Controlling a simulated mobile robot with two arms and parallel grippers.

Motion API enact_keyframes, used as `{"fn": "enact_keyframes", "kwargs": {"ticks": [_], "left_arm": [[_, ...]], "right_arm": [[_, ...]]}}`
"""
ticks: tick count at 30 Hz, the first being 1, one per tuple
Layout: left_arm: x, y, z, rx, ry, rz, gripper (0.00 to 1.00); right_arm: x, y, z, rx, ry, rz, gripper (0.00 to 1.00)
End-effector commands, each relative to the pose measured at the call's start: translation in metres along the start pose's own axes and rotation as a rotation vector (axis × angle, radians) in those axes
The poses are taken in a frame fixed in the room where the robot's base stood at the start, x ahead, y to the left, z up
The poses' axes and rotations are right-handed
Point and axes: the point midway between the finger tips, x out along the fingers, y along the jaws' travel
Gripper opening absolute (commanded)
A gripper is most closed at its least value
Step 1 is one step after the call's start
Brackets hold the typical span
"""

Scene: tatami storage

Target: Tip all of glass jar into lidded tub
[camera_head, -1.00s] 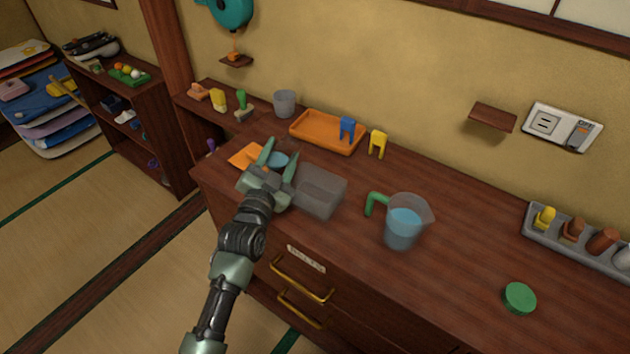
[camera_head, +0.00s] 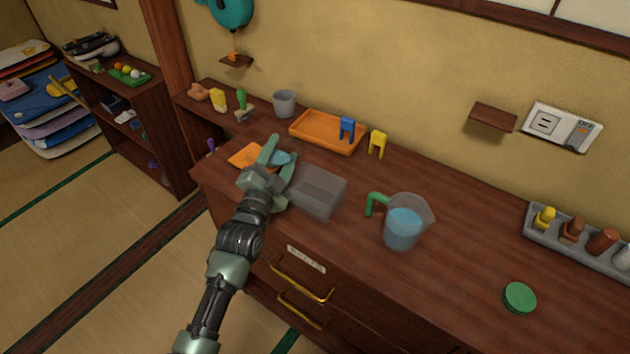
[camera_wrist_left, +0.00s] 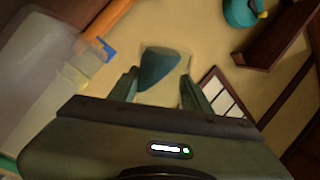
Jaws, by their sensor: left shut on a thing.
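My left gripper (camera_head: 281,156) is above the left part of the cabinet top, just left of the clear tub. It is shut on a see-through thing with blue contents, seemingly the glass jar (camera_wrist_left: 160,68); its clear walls are hard to make out. In the head view a blue patch of it shows between the fingers. The clear rectangular tub (camera_head: 319,191) stands open, and I see nothing in it. A flat orange piece (camera_head: 243,156), perhaps its lid, lies partly behind my gripper. My right gripper is out of view.
A clear pitcher (camera_head: 404,226) with blue liquid and a green handle stands right of the tub. An orange tray (camera_head: 322,136), blue and yellow clips, and a grey cup (camera_head: 285,103) are behind. A round green lid (camera_head: 519,298) lies at right, with clear wood around it.

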Motion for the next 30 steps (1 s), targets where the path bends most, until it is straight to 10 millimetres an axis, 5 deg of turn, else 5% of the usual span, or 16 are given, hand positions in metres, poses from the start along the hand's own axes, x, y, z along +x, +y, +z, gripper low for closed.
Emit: {"fn": "enact_keyframes", "kwargs": {"ticks": [30], "left_arm": [[0.0008, -0.0057, -0.0027, 0.137, 0.020, -0.002, 0.00]], "right_arm": [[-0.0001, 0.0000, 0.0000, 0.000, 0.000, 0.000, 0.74]]}}
